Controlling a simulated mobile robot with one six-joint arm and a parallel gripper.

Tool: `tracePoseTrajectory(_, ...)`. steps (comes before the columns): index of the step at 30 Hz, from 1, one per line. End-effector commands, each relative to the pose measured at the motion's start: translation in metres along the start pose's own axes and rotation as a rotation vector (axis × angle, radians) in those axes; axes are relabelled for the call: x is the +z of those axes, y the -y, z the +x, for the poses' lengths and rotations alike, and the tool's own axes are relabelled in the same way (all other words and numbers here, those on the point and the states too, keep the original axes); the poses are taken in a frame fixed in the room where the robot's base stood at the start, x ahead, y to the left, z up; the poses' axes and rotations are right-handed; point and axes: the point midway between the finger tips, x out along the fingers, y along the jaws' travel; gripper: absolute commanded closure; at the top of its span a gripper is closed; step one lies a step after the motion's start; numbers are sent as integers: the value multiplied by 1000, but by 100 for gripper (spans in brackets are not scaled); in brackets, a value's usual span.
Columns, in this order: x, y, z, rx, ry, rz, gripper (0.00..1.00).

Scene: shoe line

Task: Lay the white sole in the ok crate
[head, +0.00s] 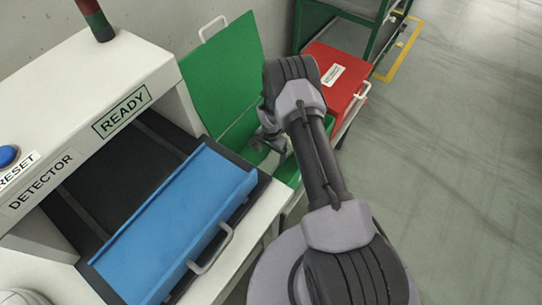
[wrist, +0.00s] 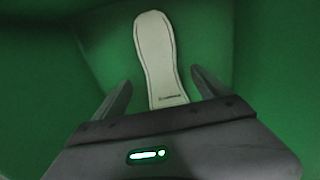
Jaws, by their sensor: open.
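The white sole (wrist: 155,50) lies flat on the floor of a green crate in the wrist view, its long side running away from me. The green crate (head: 291,172) stands just right of the detector in the head view, with its green lid (head: 215,75) raised. I see no readable ok label on it. My gripper (head: 268,143) is down in the crate, mostly hidden by my arm. In the wrist view my gripper (wrist: 161,82) is open, one finger on each side of the sole's near part, with gaps between. The sole is hidden in the head view.
A shut red crate (head: 345,88) with a white label stands behind the green one. The detector (head: 75,110) shows READY, and an empty-looking blue tray (head: 175,225) with a handle sits at its opening. Open floor (head: 460,170) lies to the right.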

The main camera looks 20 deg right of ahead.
Motion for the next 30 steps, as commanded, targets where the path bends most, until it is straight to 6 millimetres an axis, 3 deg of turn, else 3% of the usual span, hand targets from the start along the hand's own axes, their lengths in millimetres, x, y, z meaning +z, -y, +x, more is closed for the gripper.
tracePoseTrajectory(1, -1, 1, -22, -2, -2, 0, 15)
tracePoseTrajectory(6, -1, 1, -70, -2, -2, 0, 15)
tracePoseTrajectory(13, 0, 0, -120, -1, -1, 1, 15)
tracePoseTrajectory(18, 0, 0, -135, 0, 0, 0, 15)
tracePoseTrajectory(30, 0, 0, -136, 0, 0, 0, 15)
